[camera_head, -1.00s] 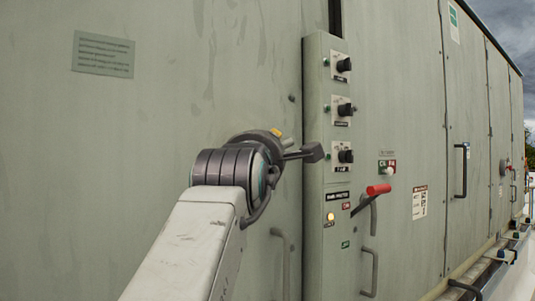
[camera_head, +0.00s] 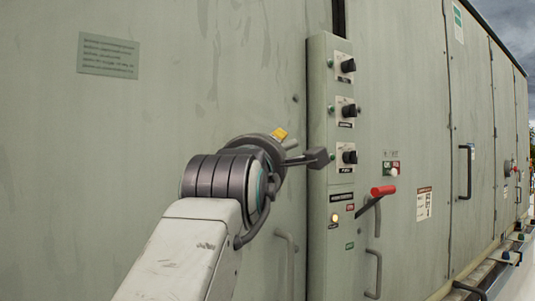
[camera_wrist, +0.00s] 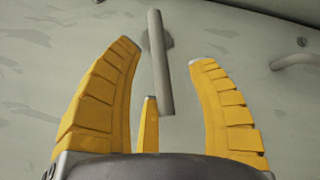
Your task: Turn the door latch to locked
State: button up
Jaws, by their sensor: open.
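A grey bar-shaped latch (camera_wrist: 160,60) stands out from the pale green door, with a round mount behind it. In the wrist view it runs nearly upright, leaning slightly. My gripper (camera_wrist: 159,51) is open. Its yellow fingers lie left and right of the bar, with a third short finger below it. Gaps show between the bar and the side fingers; I cannot tell whether the third finger touches it. In the head view my gripper (camera_head: 284,140) is close to the door, left of the control column, and my arm largely hides the latch.
A control column (camera_head: 318,245) with several black knobs stands just right of my gripper. A red-gripped lever (camera_head: 383,190) juts out beyond it. A D-shaped door handle (camera_wrist: 295,60) is nearby. A sign plate (camera_head: 108,55) is at upper left.

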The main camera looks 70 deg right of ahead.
jog(key=v, duration=0.9)
dwell(0.4)
